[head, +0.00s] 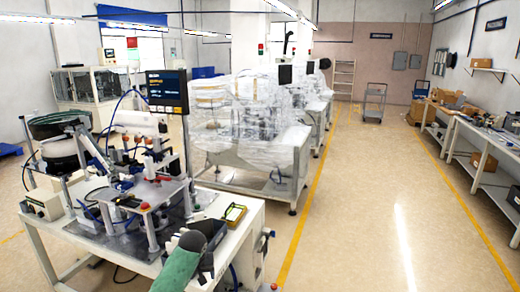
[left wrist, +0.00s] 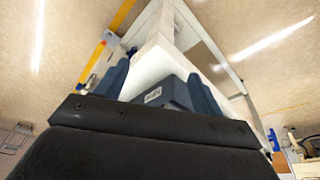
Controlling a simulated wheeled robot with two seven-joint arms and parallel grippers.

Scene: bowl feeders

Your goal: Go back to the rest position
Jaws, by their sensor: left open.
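My left gripper (left wrist: 158,72) shows in the left wrist view with its two blue-grey fingers spread apart. Nothing is clamped between them. A dark blue-grey bin (left wrist: 172,92) with a small white label shows beyond and between the fingers; I cannot tell whether they touch it. In the head view my green-sleeved arm (head: 178,270) comes in at the bottom, its dark end close to the table's front right corner. My right gripper is in neither view.
A yellow-framed device (head: 233,213) lies near the dark bin (head: 212,232). Wrapped machines (head: 245,125) stand behind. The aisle floor (head: 370,220) is clear up to the right-hand benches (head: 480,165).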

